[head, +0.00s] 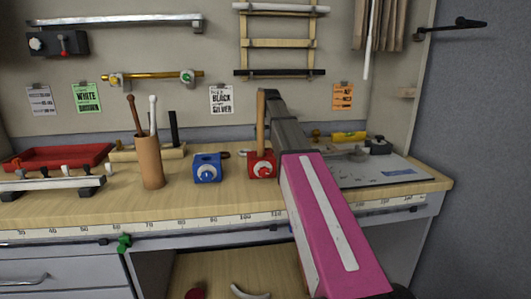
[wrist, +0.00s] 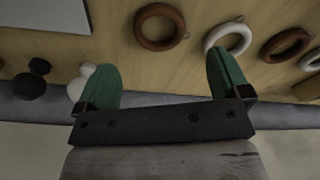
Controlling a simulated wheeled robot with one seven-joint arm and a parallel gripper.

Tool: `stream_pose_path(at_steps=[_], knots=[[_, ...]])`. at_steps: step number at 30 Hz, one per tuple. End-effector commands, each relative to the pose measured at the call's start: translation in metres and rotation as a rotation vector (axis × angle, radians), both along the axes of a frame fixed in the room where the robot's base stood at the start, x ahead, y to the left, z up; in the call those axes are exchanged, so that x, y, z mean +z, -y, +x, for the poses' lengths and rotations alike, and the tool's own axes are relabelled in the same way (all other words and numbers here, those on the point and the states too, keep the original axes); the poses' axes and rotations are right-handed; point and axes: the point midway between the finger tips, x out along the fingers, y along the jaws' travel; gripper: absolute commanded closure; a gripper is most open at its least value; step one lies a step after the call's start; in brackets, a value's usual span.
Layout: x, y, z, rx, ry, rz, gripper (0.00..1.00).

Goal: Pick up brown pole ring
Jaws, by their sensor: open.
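Two brown rings lie flat on the wooden surface in the wrist view: one (wrist: 158,45) at top middle, and another (wrist: 266,46) farther right. A white ring (wrist: 228,23) lies between them, and a second white ring (wrist: 304,60) is cut by the right edge. My gripper (wrist: 168,76) has two green fingers spread wide with nothing between them. The first brown ring is beyond the fingertips, in the gap between them in the picture. The right fingertip overlaps the white ring in the picture; I cannot tell whether they touch. In the head view my pink arm covers much of this area.
In the head view a blue block (head: 207,168), a red block (head: 261,164) with a wooden post and a brown holder (head: 149,162) with sticks stand along the bench. A red tray (head: 60,157) is at far left. A board (head: 385,172) lies right of my arm.

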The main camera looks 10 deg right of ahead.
Motion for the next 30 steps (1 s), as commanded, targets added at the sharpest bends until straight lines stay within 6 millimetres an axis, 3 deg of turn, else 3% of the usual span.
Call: stream_pose_path(at_steps=[8,18,25,26,30], knots=[[-0.021,-0.001,0.002,-0.001,0.000,0.000,0.05],[-0.062,-0.003,0.006,-0.001,0.001,0.000,0.05],[-0.064,-0.003,0.006,-0.001,0.002,0.000,0.05],[-0.064,-0.003,0.006,-0.001,0.002,0.000,0.12],[-0.063,-0.003,0.006,-0.001,0.001,0.000,0.57]])
